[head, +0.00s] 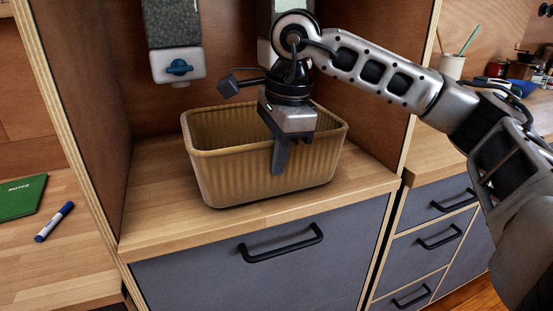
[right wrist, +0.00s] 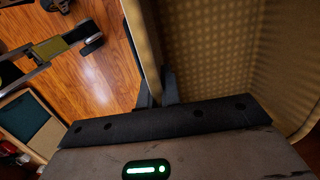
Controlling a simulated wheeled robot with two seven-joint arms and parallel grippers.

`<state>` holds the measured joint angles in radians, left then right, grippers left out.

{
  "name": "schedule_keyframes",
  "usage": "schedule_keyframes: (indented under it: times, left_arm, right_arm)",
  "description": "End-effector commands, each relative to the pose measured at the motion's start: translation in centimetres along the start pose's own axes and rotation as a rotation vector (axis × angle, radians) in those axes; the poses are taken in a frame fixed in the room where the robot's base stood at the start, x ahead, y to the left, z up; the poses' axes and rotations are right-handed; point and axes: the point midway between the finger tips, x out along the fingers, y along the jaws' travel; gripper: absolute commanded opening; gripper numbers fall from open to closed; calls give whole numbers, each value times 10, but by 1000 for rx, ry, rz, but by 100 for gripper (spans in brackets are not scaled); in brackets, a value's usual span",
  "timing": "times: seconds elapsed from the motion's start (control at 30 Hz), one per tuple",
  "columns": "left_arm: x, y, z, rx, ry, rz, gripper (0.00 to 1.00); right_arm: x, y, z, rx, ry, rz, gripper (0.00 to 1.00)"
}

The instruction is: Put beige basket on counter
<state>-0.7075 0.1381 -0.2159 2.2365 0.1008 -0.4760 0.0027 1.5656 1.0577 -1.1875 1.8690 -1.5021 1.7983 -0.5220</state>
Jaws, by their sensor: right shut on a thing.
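The beige basket (head: 235,172) stands upright and empty-looking on the wooden counter (head: 151,215) inside an alcove, near its front edge. My right gripper (head: 281,160) comes down from above and is shut on the basket's front wall, with one finger showing outside it. In the right wrist view the basket (right wrist: 215,50) fills the right side, and its wall passes between the fingers of the right gripper (right wrist: 158,95). From the head view I cannot tell whether the basket's base bears fully on the counter.
A dispenser with a blue knob (head: 179,67) hangs above the basket's left. A grey drawer (head: 200,265) is below the counter. A green notebook (head: 22,197) and a marker (head: 54,221) lie at left. A cup (head: 451,66) stands on the right-hand counter.

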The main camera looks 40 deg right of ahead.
Motion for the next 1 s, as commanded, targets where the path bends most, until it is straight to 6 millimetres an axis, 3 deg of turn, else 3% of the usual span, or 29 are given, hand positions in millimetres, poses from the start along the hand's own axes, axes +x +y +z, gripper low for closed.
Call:
schedule_keyframes:
  times: [0.43,0.53,0.83,1.0]
  left_arm:
    - [1,0,0,0,3,1,0]
    - [0,0,-1,0,4,1,0]
    - [-2,1,-4,0,6,2,0]
    - [-3,2,-5,-1,4,2,0]
  right_arm:
    - [10,-3,-1,1,-2,-3,0]
    - [9,-3,-1,1,-1,-1,27]
    - [7,-3,-1,1,-1,-1,27]
    - [-10,-4,0,1,-4,-5,27]
